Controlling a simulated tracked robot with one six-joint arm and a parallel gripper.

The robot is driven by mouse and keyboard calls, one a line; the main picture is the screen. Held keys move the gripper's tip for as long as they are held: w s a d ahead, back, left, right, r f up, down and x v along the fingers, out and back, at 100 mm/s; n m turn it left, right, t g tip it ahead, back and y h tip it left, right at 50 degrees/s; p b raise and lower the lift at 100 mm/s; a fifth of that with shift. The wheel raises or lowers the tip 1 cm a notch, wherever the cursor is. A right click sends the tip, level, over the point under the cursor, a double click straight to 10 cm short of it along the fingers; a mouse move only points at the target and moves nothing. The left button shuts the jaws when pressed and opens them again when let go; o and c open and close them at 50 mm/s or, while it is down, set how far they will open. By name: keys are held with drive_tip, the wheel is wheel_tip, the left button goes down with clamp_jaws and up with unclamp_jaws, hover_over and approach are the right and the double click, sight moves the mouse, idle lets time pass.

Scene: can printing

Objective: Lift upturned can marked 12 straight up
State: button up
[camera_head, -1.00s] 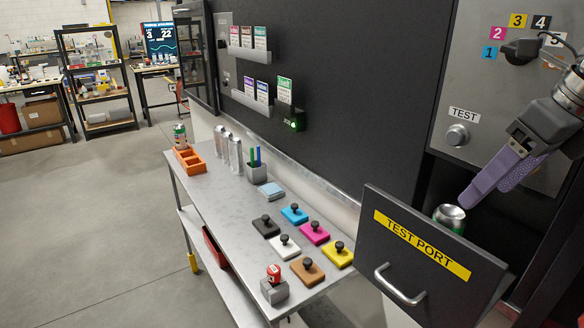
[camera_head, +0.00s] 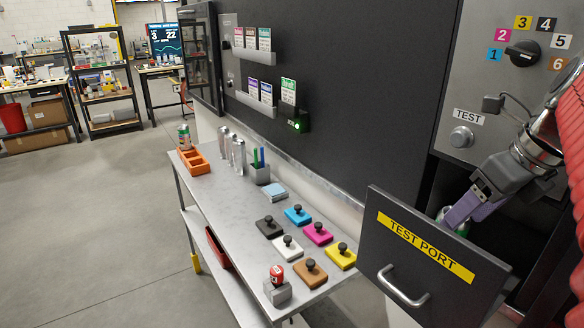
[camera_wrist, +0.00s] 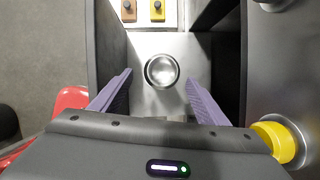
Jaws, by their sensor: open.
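A can (camera_head: 443,212) stands behind the TEST PORT door, mostly hidden by the door and my purple fingers. In the wrist view its round silver end (camera_wrist: 161,71) faces the camera. No number 12 is readable on it. My gripper (camera_wrist: 159,79) is open, with one purple finger on each side of the can and a visible gap on both sides. In the head view, my gripper (camera_head: 458,215) reaches down into the port from the upper right.
The open TEST PORT door (camera_head: 430,255) stands in front of the can. Grey port walls lie close on the sides. The TEST button (camera_head: 461,137) and numbered dial (camera_head: 523,53) are above. Coloured stamp blocks (camera_head: 317,234) sit on the metal table to the left.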

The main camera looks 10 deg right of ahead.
drive_tip(key=shift+f, duration=0.1)
drive_tip(key=shift+x, duration=2.6)
drive_tip(key=shift+w, duration=0.1)
drive_tip(key=c, duration=1.1)
